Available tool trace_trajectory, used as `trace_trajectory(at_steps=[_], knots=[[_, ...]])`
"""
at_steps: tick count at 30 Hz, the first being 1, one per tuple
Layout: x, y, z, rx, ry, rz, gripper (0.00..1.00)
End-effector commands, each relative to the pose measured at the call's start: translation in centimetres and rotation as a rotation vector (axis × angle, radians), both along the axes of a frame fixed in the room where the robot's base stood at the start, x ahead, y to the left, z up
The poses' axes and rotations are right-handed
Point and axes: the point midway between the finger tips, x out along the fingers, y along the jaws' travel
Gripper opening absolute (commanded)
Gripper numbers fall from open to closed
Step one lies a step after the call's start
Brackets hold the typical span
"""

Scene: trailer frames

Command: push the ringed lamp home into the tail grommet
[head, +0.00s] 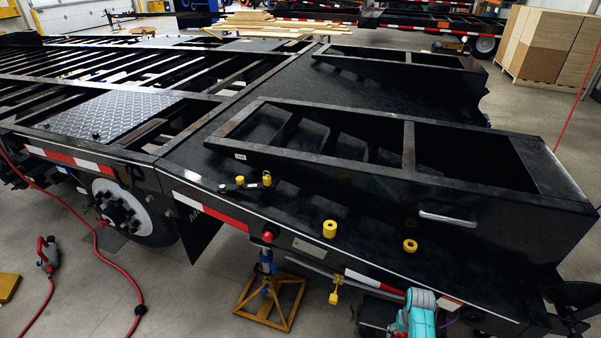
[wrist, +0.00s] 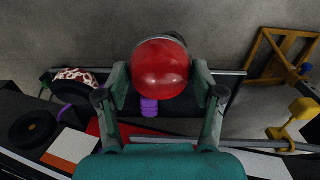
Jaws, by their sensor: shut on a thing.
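In the wrist view my gripper (wrist: 161,82) has its two grey-green fingers closed on the sides of a round glossy red lamp (wrist: 160,70). A little dark edge shows behind the lamp at its upper right; I cannot tell a ring on it. A black round ring with a dark centre (wrist: 32,130) lies at the lower left, apart from the lamp; it looks like a grommet in the trailer's tail. In the head view my teal arm is at the bottom right, by the trailer's edge; the lamp is not clear there.
A dark tray-like surface (wrist: 190,100) lies below the lamp, with a purple piece (wrist: 150,107) and a red-and-white patterned round thing (wrist: 75,80). A yellow stand (head: 270,302) is on the floor. Yellow pieces (head: 329,229) sit on the black trailer deck (head: 290,215).

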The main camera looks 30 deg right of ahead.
Motion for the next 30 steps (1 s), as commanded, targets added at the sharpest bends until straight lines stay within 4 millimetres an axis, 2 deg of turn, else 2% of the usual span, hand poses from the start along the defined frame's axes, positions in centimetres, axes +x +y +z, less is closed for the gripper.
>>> trace_trajectory(at_steps=[8,14,21,30], knots=[[3.8,3.0,1.6,-0.002,-0.002,0.098,0.29],[7.9,7.3,3.4,-0.003,-0.003,0.216,0.29],[13.0,15.1,6.4,-0.002,-0.002,0.403,0.29],[16.9,26.1,10.1,-0.001,-0.003,0.631,0.29]])
